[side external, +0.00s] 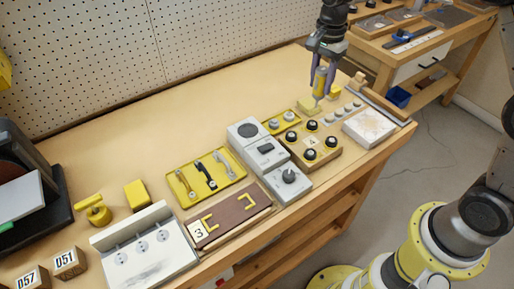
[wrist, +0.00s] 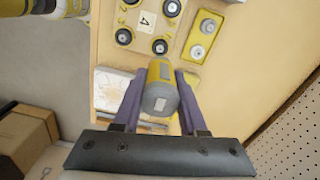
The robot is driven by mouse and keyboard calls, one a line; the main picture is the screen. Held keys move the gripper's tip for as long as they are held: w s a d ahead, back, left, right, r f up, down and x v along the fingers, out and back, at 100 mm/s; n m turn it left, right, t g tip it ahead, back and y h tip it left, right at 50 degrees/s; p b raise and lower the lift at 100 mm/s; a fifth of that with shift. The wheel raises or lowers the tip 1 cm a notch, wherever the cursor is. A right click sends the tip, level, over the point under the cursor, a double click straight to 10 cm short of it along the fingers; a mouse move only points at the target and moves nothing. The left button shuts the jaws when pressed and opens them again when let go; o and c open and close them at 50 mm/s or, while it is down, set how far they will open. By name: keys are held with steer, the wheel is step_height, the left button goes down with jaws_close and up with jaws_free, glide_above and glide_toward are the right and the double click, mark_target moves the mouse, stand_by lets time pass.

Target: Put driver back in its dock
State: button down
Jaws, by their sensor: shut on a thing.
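My gripper (side external: 323,72) points down over the far right part of the bench, its purple fingers closed on the driver (side external: 319,82), a yellow cylinder held roughly upright. In the wrist view the driver (wrist: 160,88) shows its grey end between the two fingers (wrist: 159,80). A yellow block (side external: 308,104) shows just below and left of the driver; I cannot tell whether they touch. Another small yellow piece (side external: 333,92) is to its right. I cannot tell which item is the dock.
Nearby are a panel with black knobs (side external: 318,158), a grey control unit (side external: 248,133) and a white-topped box (side external: 369,128). A yellow tool tray (side external: 187,197) and brown board (side external: 232,227) lie left. The bench's back left is clear; a pegboard (side external: 190,45) stands behind.

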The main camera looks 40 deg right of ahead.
stand_by(0.3)
steer(key=shift+r, duration=0.1)
steer(key=w+a+r+n, duration=0.2)
steer(key=w, duration=0.1)
steer(key=n, duration=0.4)
glide_toward(247, 120)
steer(key=s+a+r, duration=0.2)
steer(key=s+r, duration=0.1)
steer(key=s, duration=0.1)
steer(key=shift+w+a+f, duration=0.1)
steer(key=shift+f, duration=1.1)
steer(key=shift+w+f, duration=0.1)
steer(key=shift+f, duration=1.05)
steer(key=shift+f, duration=2.25)
stand_by(1.0)
